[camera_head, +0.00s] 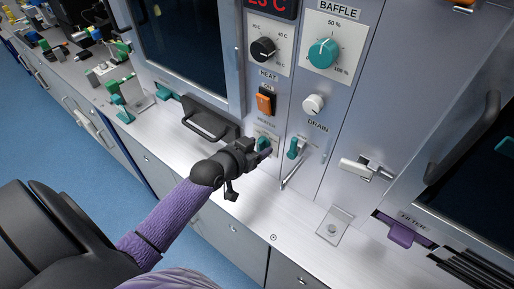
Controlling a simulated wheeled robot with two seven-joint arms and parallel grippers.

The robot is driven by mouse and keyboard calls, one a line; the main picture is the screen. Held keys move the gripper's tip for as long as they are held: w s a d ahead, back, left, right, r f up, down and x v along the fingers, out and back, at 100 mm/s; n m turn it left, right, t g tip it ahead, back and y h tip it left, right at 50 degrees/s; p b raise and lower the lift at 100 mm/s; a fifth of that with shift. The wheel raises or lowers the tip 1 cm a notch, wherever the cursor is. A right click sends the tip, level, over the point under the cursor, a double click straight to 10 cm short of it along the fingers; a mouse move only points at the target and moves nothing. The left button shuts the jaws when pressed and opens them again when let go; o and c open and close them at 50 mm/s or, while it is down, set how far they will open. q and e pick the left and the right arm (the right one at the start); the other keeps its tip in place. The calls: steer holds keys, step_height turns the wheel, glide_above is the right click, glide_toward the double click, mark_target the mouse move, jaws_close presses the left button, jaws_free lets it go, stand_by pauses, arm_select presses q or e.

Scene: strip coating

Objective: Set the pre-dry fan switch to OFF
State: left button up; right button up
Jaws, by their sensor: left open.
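My left gripper (262,153) reaches in from the lower left to the lower part of the grey control panel (342,103). It is open, with its fingertips close to a small teal control (263,142) that they partly cover. I cannot tell whether they touch it. An orange rocker switch (265,101) sits above, under the HEAT label, with a small label above it reading ON. No label naming the pre-dry fan is readable, so I cannot tell which control is its switch. My right gripper is not in view.
A teal lever (295,148) is just right of the gripper, below a white DRAIN knob (313,104). A black handle (210,118) is at the left. A BAFFLE dial (322,53) and a black heat dial (262,49) are above. The steel ledge (262,215) in front is mostly bare.

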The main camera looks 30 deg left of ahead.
arm_select(q)
steer(key=shift+s, duration=0.1)
jaws_close()
steer(key=c, duration=0.7)
jaws_free()
jaws_close()
